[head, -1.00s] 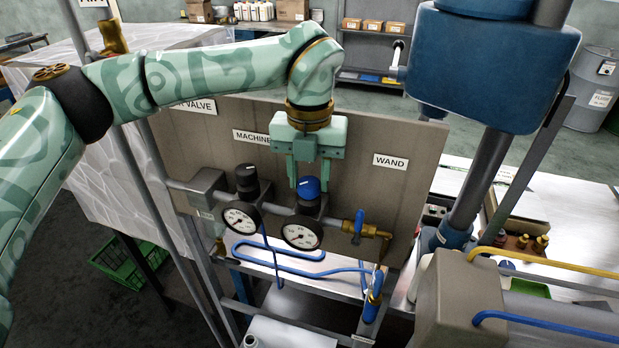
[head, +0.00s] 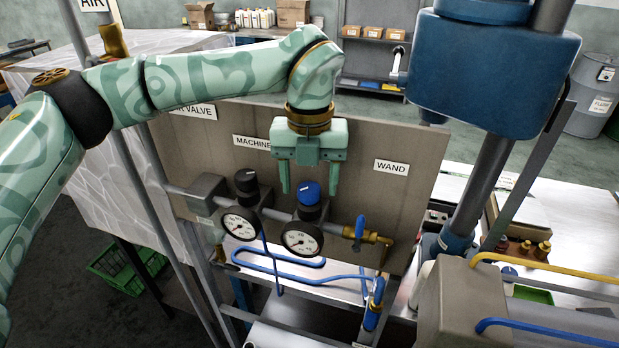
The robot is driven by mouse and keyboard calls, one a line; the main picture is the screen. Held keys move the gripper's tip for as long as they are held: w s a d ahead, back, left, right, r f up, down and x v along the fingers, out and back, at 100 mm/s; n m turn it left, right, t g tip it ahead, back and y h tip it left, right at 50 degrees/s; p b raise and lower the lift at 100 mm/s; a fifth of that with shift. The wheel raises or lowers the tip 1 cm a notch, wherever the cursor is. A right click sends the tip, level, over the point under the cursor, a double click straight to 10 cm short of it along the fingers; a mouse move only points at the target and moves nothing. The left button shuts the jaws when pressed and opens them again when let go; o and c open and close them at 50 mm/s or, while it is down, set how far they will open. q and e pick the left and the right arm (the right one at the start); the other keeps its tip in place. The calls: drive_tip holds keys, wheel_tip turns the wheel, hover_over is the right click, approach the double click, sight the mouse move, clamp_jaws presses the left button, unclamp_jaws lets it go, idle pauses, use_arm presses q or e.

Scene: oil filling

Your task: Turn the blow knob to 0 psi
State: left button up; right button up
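A blue-topped knob (head: 309,193) stands on the regulator above the right pressure gauge (head: 301,239), near the WAND label. No label reading "blow" is legible. A black knob (head: 246,182) stands above the left gauge (head: 240,223), under the MACHINE label. My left gripper (head: 309,188) is above the blue knob, pointing down. Its two fingers are spread wide, one to each side of the knob's top, with visible gaps. It holds nothing. The gauge needles are too small to read surely. My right gripper is not in view.
A grey-brown panel (head: 371,205) stands behind the regulators. A blue-handled valve (head: 360,228) with a brass fitting sits right of the right gauge. Blue hoses (head: 285,272) run below. A blue cylinder (head: 484,70) on a post stands at right. The AIR VALVE label is partly covered by my arm.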

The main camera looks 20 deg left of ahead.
sight(309, 187)
use_arm(q)
wheel_tip(309, 187, up, 16)
drive_tip(key=shift+r, duration=0.15)
idle(0.3)
